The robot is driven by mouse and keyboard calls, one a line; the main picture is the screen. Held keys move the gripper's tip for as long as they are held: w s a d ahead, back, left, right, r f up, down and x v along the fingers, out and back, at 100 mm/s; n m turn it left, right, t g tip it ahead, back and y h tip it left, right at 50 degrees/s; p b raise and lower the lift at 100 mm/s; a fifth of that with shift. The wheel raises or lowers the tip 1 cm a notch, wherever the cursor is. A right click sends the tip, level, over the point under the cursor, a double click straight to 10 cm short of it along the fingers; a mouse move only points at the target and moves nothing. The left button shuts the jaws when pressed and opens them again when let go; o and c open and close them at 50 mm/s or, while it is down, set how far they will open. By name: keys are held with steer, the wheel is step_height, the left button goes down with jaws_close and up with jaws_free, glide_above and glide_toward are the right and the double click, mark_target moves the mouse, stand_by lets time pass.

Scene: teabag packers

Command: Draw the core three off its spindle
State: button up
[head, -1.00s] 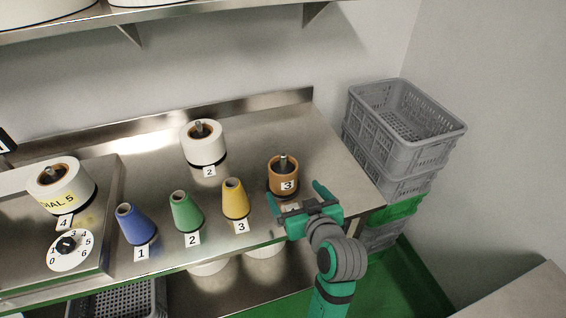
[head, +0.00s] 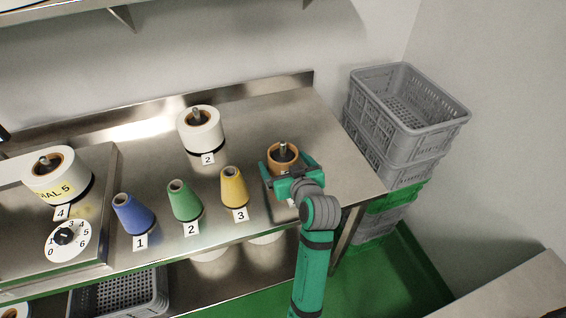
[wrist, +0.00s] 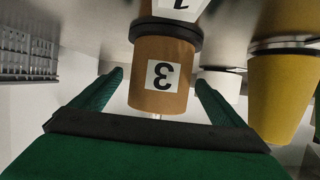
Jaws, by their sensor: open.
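The brown core three (head: 277,155) stands upright on its spindle (head: 283,146) near the right end of the steel bench. It also shows in the wrist view (wrist: 148,52), with its 3 label upside down and a dark collar at its base. My gripper (head: 290,164) is open at the core's near side. In the wrist view my gripper's green fingers (wrist: 160,80) lie left and right of the core, with a gap on each side. The arm hides the core's lower front in the head view.
Blue (head: 133,215), green (head: 184,202) and yellow (head: 233,188) cones stand to the left. A white roll (head: 200,137) stands behind them. Another white roll (head: 55,185) and a dial (head: 68,241) are far left. Stacked grey crates (head: 405,130) stand beyond the bench's right end.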

steer(key=shift+x, duration=0.8)
steer(key=shift+c, duration=0.2)
steer(key=c, duration=1.1)
steer(key=shift+c, duration=0.2)
steer(key=shift+r, duration=6.7)
